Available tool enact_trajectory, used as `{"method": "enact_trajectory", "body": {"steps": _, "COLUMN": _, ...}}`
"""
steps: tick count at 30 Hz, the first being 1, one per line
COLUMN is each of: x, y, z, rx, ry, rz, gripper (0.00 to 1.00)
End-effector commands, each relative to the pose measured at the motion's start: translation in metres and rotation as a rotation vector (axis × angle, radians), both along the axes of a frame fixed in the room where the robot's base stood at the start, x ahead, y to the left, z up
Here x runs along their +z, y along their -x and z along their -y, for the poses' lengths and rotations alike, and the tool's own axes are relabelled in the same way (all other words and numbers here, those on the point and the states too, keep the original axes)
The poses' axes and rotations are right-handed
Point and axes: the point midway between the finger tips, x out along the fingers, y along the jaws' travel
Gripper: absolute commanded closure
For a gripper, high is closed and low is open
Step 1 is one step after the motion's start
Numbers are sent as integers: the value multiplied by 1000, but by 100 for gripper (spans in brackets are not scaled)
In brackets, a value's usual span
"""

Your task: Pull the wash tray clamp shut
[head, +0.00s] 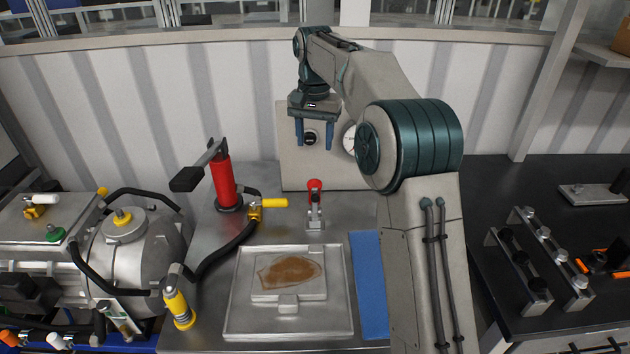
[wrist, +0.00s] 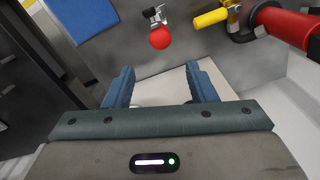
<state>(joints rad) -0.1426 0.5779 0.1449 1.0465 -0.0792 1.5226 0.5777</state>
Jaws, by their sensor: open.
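The wash tray (head: 344,290) is a shallow grey metal tray on the steel bench, with a raised plate and a brown stain in it. The clamp (head: 315,212) stands just behind the tray's far edge, a small metal clamp with its red-tipped handle upright. In the wrist view the clamp's red knob (wrist: 160,38) shows beyond the fingertips, roughly centred between them. My gripper (head: 314,146) has its blue fingers apart, pointing down, empty, above and behind the clamp. It touches nothing that I can see. The fingers also show in the wrist view (wrist: 160,70).
A red cylinder with a black lever (head: 223,180) and a yellow-handled valve (head: 268,204) stand left of the clamp. A grey panel with gauges (head: 295,165) rises behind. A blue mat (head: 369,290) lies right of the tray. A metal tank (head: 130,245) stands at left.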

Motion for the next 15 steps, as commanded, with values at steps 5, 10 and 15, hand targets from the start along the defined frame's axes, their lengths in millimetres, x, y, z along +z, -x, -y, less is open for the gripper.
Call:
{"method": "enact_trajectory", "body": {"steps": 5, "x": -17, "y": -1, "z": -1, "rx": -2, "ry": 0, "rz": -3, "gripper": 49}}
{"method": "enact_trajectory", "body": {"steps": 10, "x": -50, "y": 0, "z": 0, "rx": -2, "ry": 2, "rz": -5, "gripper": 49}}
{"method": "enact_trajectory", "body": {"steps": 15, "x": -87, "y": 0, "z": 1, "rx": -2, "ry": 2, "rz": -5, "gripper": 49}}
